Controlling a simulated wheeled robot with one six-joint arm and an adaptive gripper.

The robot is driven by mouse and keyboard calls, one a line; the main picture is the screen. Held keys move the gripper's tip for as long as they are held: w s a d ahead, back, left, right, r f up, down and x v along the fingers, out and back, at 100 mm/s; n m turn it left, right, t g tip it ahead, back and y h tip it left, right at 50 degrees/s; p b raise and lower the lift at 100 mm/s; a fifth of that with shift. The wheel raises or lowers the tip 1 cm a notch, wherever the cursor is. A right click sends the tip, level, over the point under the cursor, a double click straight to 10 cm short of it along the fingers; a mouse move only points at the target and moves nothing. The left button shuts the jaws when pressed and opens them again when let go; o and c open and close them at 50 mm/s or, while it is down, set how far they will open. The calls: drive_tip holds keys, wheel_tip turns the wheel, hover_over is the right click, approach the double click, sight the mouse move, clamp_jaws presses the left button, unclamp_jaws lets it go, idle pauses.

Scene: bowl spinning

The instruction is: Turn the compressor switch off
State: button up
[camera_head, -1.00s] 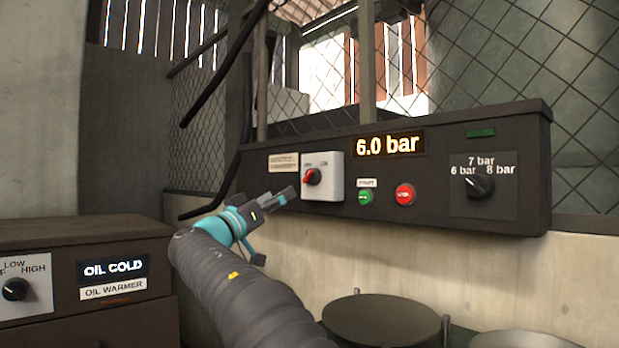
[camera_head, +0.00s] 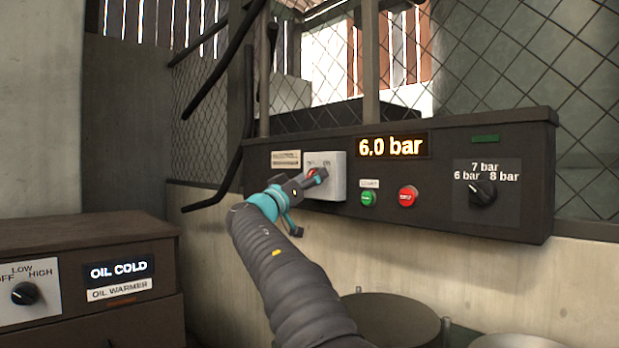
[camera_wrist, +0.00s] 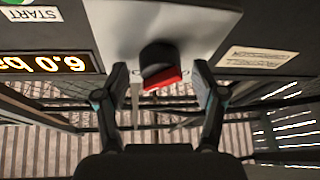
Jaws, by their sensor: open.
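The compressor switch is a red rotary knob (camera_head: 311,174) on a light grey plate (camera_head: 338,178) at the left of the dark control panel. In the wrist view the knob (camera_wrist: 162,72) has a dark round body and a red grip, and the picture is upside down. My gripper (camera_head: 318,177) is at the plate and partly hides the knob in the head view. In the wrist view my gripper (camera_wrist: 160,85) is open, with one finger on each side of the knob and gaps between them. I cannot tell whether a fingertip touches the plate.
The panel's display (camera_head: 392,146) reads 6.0 bar. A green button (camera_head: 369,199), a red button (camera_head: 408,196) and a pressure selector (camera_head: 482,194) lie to the right. An oil warmer box (camera_head: 90,240) stands at lower left.

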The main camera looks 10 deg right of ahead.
drive_tip(key=c, duration=1.1)
drive_tip(key=shift+c, duration=0.2)
drive_tip(key=n+t+y, duration=0.1)
drive_tip(key=n+y, duration=0.1)
drive_tip(key=n, duration=0.3)
drive_tip(key=shift+s+r+b, duration=0.1)
drive_tip(key=shift+b, duration=0.2)
drive_tip(key=n+y, duration=0.1)
drive_tip(key=n, duration=0.2)
drive_tip(key=n+y+p, duration=0.1)
drive_tip(key=n+y, duration=0.1)
drive_tip(key=n, duration=0.1)
drive_tip(key=shift+r+n+y, duration=0.2)
drive_tip(key=shift+n+y, duration=0.1)
drive_tip(key=shift+n, duration=0.1)
drive_tip(key=n+g+y, duration=0.1)
drive_tip(key=n, duration=0.3)
drive_tip(key=shift+r, duration=0.1)
drive_tip(key=shift+n+g+y, duration=0.4)
drive_tip(key=shift+n+g, duration=0.3)
drive_tip(key=shift+n, duration=1.3)
